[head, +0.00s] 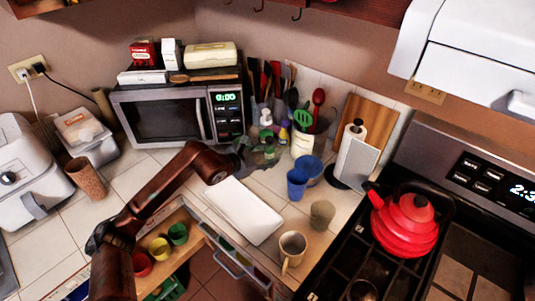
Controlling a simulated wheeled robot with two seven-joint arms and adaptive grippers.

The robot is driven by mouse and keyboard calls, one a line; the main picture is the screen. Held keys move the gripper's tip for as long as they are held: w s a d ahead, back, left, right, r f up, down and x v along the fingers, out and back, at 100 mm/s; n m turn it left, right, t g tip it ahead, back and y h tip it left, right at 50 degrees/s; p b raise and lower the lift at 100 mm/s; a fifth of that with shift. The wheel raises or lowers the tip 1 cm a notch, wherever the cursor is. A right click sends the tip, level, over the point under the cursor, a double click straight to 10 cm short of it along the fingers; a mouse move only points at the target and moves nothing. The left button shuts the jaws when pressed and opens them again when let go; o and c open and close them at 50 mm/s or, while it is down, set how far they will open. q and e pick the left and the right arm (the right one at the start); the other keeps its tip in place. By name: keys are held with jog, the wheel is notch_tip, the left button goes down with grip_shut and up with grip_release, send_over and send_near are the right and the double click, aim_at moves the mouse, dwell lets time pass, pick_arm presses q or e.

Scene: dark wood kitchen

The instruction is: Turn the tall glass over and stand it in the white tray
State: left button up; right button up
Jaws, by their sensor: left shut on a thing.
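My left arm reaches across the counter from the lower left. Its gripper (243,158) is shut on a clear, greyish thing, which looks like the tall glass (262,160). The glass appears tilted, lying roughly sideways, but its outline blends with the bottles behind it, so I cannot tell which end is its mouth. The white tray (250,212) lies flat and empty on the counter, just below and in front of the gripper. My right gripper is not in view.
Blue cups (297,184), a grey-brown cup (322,214) and a beige mug (291,250) stand right of the tray. A microwave (170,112) is behind. An open drawer (192,222) holds coloured cups. A red kettle (404,222) sits on the stove.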

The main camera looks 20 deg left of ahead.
pick_arm(q)
jog(key=shift+f+b, duration=1.55)
jog(key=shift+f, duration=1.65)
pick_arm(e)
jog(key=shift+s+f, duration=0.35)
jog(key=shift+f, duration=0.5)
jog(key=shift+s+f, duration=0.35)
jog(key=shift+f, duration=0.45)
pick_arm(q)
jog(key=o, duration=1.5)
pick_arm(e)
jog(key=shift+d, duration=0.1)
pick_arm(q)
jog(key=shift+f, duration=0.1)
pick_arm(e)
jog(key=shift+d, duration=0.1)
pick_arm(q)
jog(key=v, duration=1.2)
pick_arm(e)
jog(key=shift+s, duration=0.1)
